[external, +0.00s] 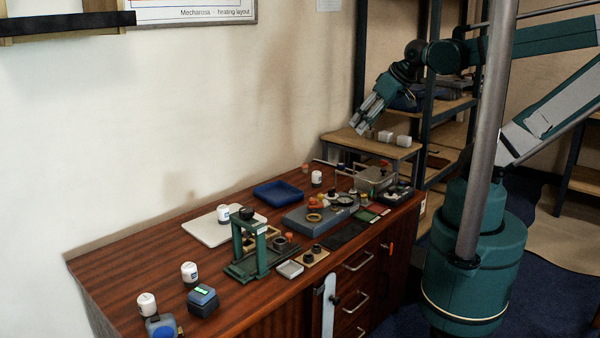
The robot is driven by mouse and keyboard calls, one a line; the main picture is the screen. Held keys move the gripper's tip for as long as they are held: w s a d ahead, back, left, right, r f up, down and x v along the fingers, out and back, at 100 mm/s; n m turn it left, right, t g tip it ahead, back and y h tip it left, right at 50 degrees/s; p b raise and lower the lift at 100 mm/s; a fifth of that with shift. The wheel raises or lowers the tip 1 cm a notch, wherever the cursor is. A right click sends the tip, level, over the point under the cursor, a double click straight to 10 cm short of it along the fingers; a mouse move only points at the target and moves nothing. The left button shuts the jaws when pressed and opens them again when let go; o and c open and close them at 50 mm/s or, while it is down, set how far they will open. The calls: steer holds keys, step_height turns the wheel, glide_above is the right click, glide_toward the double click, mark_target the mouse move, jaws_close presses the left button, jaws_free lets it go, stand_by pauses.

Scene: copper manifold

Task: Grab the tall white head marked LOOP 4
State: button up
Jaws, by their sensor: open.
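Several white heads stand on the wooden bench: one at the near left end (147,304), one behind it (189,272), one by the pale board (223,213), and one farther back (317,178). More small white pieces, a left one (385,137) and a right one (403,140), sit on the small wooden side shelf. Any LOOP markings are too small to read, so I cannot tell which is LOOP 4. My gripper (361,126) is open and points down and left, in front of or above that shelf's left part. Its exact gap to the white pieces is unclear.
A green press frame (249,245), blue tray (278,193), grey-blue fixture block (318,217) and metal box (375,179) crowd the bench (120,262). A grey vertical pole (487,130) stands in the foreground. Dark shelving uprights flank my arm.

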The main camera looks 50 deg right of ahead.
steer(key=w+a+f+n+g+y, duration=0.2)
steer(key=w+a+n, duration=0.2)
steer(key=w+a, duration=0.5)
steer(key=w+a+f+n+g+y, duration=0.25)
steer(key=w+a+n, duration=0.2)
steer(key=a, duration=0.85)
steer(key=w+a+f+n+g+y, duration=0.1)
steer(key=w+a+n+g+y, duration=0.15)
steer(key=w+a, duration=0.6)
steer(key=a+f+n+g+y, duration=0.1)
steer(key=a+f+n+g, duration=0.15)
steer(key=a+f, duration=0.4)
steer(key=a+f+n+g+y, duration=0.1)
steer(key=a+f+n+y, duration=0.2)
steer(key=a, duration=0.7)
steer(key=s+a+f+n+g, duration=0.1)
steer(key=a+f+n, duration=0.1)
steer(key=a+f, duration=0.2)
steer(key=s+a+f+n+g, duration=0.1)
steer(key=a+f+n, duration=0.2)
steer(key=f, duration=0.2)
steer(key=s+a+f+n+g, duration=0.1)
steer(key=a+f+n+g, duration=0.1)
steer(key=a+f+n, duration=0.1)
steer(key=shift+s+a+f, duration=0.2)
steer(key=shift+a+f, duration=0.55)
steer(key=shift+a, duration=0.1)
steer(key=shift+s+a+f+n, duration=0.15)
steer(key=shift+s+f+n, duration=0.1)
steer(key=shift+f, duration=0.05)
